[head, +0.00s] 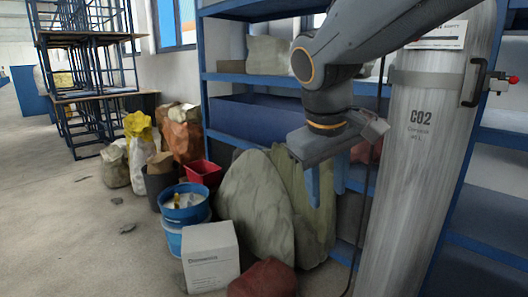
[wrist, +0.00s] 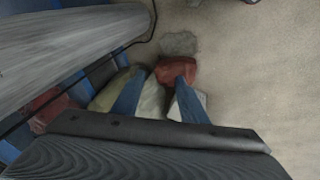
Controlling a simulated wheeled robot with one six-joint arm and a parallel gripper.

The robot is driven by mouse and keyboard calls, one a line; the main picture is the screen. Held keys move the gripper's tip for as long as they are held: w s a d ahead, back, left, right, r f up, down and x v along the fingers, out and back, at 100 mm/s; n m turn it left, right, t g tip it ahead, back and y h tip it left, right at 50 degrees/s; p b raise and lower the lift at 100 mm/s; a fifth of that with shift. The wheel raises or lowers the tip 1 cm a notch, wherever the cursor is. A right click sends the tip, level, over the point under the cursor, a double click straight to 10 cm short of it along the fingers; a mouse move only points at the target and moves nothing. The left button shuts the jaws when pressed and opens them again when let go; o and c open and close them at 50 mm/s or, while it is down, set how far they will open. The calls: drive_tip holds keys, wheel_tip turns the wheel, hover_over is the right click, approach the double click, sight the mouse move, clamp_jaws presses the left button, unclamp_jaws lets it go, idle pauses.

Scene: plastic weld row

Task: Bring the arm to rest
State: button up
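My arm (head: 345,50) reaches in from the upper right of the head view, bent, with the gripper hanging downward. My gripper (head: 326,190) has two blue fingers that stand apart, with nothing seen between them. It hangs in front of the blue shelving, left of the grey CO2 cylinder and above the sacks. The wrist view also shows the gripper (wrist: 160,78), its fingers spread over the sacks and floor below. Whether the arm is moving cannot be told.
The CO2 cylinder (head: 412,165) stands close right of my gripper. A large pale sack (head: 254,205), a white box (head: 210,257) and a dark red lump (head: 262,280) stand below. Blue buckets (head: 183,205) stand further left. Blue shelving (head: 245,78) lies behind. Floor at left is mostly clear.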

drive_tip(key=s+a+f+m+g+y, duration=0.1)
drive_tip(key=s+a+f+g, duration=0.1)
drive_tip(key=s+f, duration=0.5)
drive_tip(key=s+a+f+g+y, duration=0.1)
drive_tip(key=s+a+f+g, duration=0.1)
drive_tip(key=s+f, duration=0.45)
drive_tip(key=d+r+m+p, duration=0.2)
drive_tip(key=d+r+p, duration=0.3)
drive_tip(key=p, duration=0.5)
drive_tip(key=s+d+r+m+p, duration=0.1)
drive_tip(key=d+r+m+p, duration=0.1)
drive_tip(key=d+r+p, duration=0.4)
wheel_tip(320, 180, up, 3)
drive_tip(key=p, duration=0.5)
drive_tip(key=shift+r, duration=0.2)
drive_tip(key=shift+c, duration=0.3)
